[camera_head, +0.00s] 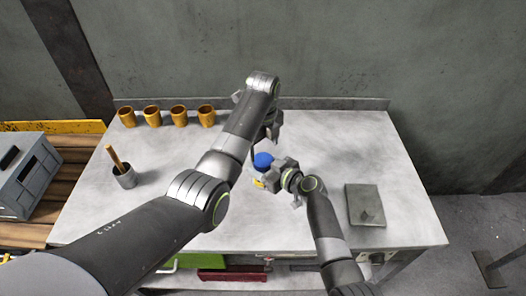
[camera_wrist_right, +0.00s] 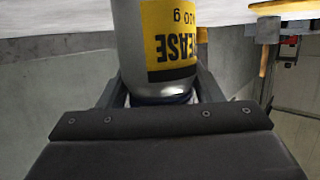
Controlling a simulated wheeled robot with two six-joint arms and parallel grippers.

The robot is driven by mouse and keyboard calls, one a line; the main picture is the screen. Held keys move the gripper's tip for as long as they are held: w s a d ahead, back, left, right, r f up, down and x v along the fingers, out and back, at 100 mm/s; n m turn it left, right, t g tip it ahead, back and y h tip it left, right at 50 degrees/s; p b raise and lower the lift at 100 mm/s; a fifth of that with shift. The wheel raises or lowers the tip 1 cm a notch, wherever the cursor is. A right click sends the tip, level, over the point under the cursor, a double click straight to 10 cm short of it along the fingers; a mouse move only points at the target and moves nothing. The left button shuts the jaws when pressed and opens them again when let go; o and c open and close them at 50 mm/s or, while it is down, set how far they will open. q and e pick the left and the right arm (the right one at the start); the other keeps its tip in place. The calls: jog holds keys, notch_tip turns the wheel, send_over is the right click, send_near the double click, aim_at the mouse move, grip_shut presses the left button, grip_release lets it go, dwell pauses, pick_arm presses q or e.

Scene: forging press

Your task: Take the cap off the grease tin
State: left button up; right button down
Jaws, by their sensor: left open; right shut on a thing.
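The grease tin (camera_head: 258,183) has a grey body with a yellow label, and its blue cap (camera_head: 263,159) is on top. My right gripper (camera_head: 273,173) comes in from the right and is shut on the tin. In the right wrist view the tin (camera_wrist_right: 167,45) stands between the two fingers (camera_wrist_right: 160,92), its label upside down. I cannot tell whether the tin touches the table. My left gripper (camera_head: 267,138) is open, close behind and above the blue cap; its fingers are partly hidden by its own arm.
The grey table (camera_head: 330,150) has several orange cups (camera_head: 179,114) along its back left. A dark pot with a wooden-handled tool (camera_head: 124,175) stands at the left. A grey plate with a small knob (camera_head: 364,205) lies at the right. Open tabletop lies between them.

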aim_at(263, 159)
pick_arm(q)
notch_tip(263, 159, up, 4)
jog(key=shift+f, duration=0.25)
jog(key=shift+c, duration=0.5)
jog(key=shift+f, duration=3.9)
jog(key=c, duration=0.9)
jog(key=o, duration=1)
jog(key=shift+r, duration=0.1)
jog(key=shift+r, duration=2.2)
pick_arm(e)
jog(key=shift+c, duration=1.6)
grip_release()
